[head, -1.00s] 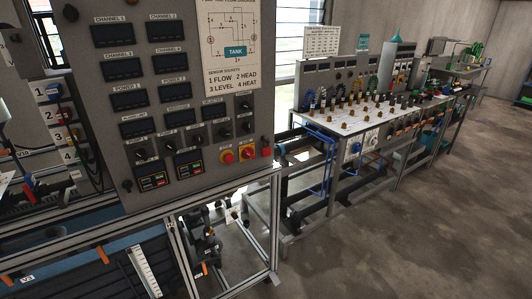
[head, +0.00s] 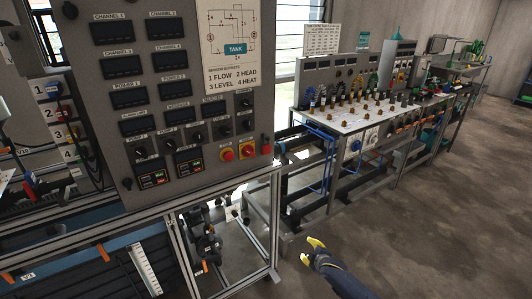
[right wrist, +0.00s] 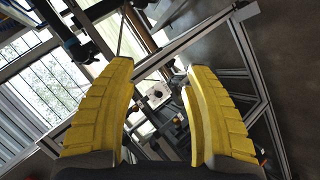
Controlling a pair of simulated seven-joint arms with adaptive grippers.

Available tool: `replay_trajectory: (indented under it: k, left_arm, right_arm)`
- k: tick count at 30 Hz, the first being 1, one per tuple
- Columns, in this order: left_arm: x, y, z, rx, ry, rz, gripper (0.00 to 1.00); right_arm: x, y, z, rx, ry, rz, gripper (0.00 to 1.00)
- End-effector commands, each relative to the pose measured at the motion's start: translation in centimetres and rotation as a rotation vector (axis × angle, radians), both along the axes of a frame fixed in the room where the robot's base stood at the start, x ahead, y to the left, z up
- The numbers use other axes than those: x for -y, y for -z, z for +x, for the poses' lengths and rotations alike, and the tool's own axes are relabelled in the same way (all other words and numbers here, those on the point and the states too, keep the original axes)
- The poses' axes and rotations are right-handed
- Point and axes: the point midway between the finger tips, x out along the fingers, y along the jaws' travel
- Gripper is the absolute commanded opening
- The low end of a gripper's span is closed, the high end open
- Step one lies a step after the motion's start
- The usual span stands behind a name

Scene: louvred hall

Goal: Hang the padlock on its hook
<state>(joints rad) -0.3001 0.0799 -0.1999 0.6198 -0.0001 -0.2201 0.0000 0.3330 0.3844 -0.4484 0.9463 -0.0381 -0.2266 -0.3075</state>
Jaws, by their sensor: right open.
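A small red item (head: 266,149) with a dark part above it sits at the right edge of the grey control panel (head: 220,80) in the head view. It may be the padlock, but it is too small to be sure. I cannot make out a separate hook. My right gripper (head: 310,252) is low at the bottom middle, over the floor and right of the panel's frame. It is below the red item and well apart from it. Its yellow fingers (right wrist: 160,75) are spread and empty in the right wrist view. My left gripper is out of view.
The panel carries a red button (head: 227,155) and a red-and-yellow switch (head: 247,152). Metal framing (head: 275,225) stands below it, left of my right gripper. A workbench (head: 350,118) with many fittings is behind. The concrete floor (head: 450,220) at right is clear.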

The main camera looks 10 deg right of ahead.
Motion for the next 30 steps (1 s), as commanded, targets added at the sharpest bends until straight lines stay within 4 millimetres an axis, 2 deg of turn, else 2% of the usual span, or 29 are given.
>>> replay_trajectory:
  k: [1, 3, 5, 9, 11, 15, 18, 21, 22, 27, 30]
  left_arm:
    - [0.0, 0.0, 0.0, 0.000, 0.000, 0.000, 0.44]
    - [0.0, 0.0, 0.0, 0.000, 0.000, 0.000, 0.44]
    - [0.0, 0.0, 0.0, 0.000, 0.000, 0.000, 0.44]
    - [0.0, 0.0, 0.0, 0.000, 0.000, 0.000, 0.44]
    - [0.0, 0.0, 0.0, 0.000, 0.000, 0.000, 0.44]
    - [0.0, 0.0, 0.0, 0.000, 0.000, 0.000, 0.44]
    - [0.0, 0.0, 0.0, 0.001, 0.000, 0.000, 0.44]
    - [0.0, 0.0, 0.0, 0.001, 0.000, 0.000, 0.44]
    - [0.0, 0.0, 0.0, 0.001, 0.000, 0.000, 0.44]
    - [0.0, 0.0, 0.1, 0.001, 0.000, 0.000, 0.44]
    - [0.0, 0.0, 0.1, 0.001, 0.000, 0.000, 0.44]
  right_arm:
    - [0.1, -2.9, 2.2, 0.044, -0.039, -0.048, 0.51]
    - [0.0, -6.7, 4.7, 0.099, -0.097, -0.125, 0.51]
    - [-0.2, -10.0, 6.7, 0.147, -0.148, -0.200, 0.51]
    - [-0.9, -18.1, 10.6, 0.263, -0.269, -0.402, 0.51]
    - [-1.4, -21.6, 11.9, 0.315, -0.321, -0.502, 0.51]
    - [-3.2, -30.2, 14.1, 0.441, -0.450, -0.786, 0.51]
    - [-5.0, -35.4, 14.6, 0.525, -0.542, -1.028, 0.51]
    - [-6.9, -38.8, 14.2, 0.588, -0.621, -1.260, 0.51]
    - [-7.5, -39.3, 14.0, 0.603, -0.643, -1.323, 0.51]
    - [-10.4, -40.6, 12.6, 0.657, -0.734, -1.634, 0.51]
    - [-11.1, -41.2, 12.4, 0.668, -0.759, -1.775, 0.51]
